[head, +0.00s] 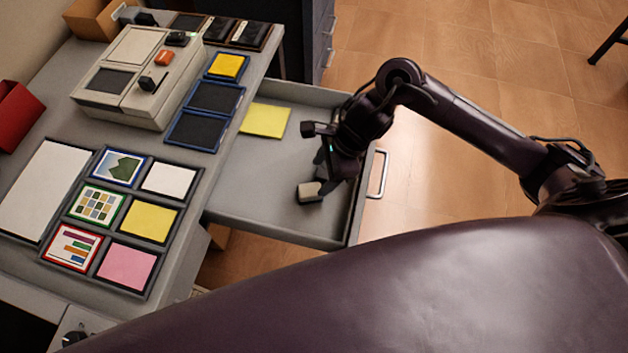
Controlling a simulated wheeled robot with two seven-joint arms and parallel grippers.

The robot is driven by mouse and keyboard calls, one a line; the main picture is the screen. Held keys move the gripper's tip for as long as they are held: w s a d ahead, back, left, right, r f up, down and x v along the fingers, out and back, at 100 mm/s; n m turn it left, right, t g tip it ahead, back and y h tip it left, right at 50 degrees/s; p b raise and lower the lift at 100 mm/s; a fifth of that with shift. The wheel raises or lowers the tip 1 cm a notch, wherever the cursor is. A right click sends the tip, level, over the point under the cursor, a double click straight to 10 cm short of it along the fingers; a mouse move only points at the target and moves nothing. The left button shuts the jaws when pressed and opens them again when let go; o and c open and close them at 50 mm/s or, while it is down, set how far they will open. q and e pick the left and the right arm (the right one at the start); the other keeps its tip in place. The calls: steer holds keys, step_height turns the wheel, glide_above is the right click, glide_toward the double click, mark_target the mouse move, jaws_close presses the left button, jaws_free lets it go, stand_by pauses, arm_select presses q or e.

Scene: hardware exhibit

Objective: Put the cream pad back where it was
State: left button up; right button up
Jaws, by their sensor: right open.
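A flat pale yellow pad (265,120), the loose pad closest to cream, lies in the open grey drawer (250,205), near its back left. My right gripper (311,162) is open over the drawer's right part, apart from that pad. A small beige-topped block shape (309,191) shows at its lower finger; I cannot tell whether it is a separate object or the fingertip. A blue-rimmed tray (228,66) holds a deeper yellow pad. Two more blue-rimmed trays, a middle one (215,97) and a front one (193,131), show dark, bare floors. My left gripper is not in view.
A grey panel (97,270) on the desk holds several picture cards and coloured squares. A beige machine (140,75) stands behind it. A white board (45,190) and a red object (17,115) are at left. The drawer's handle (378,174) sticks out at right.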

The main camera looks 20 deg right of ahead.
steer(key=v, duration=0.3)
steer(key=shift+d+r, duration=0.1)
steer(key=shift+r, duration=0.15)
stand_by(0.4)
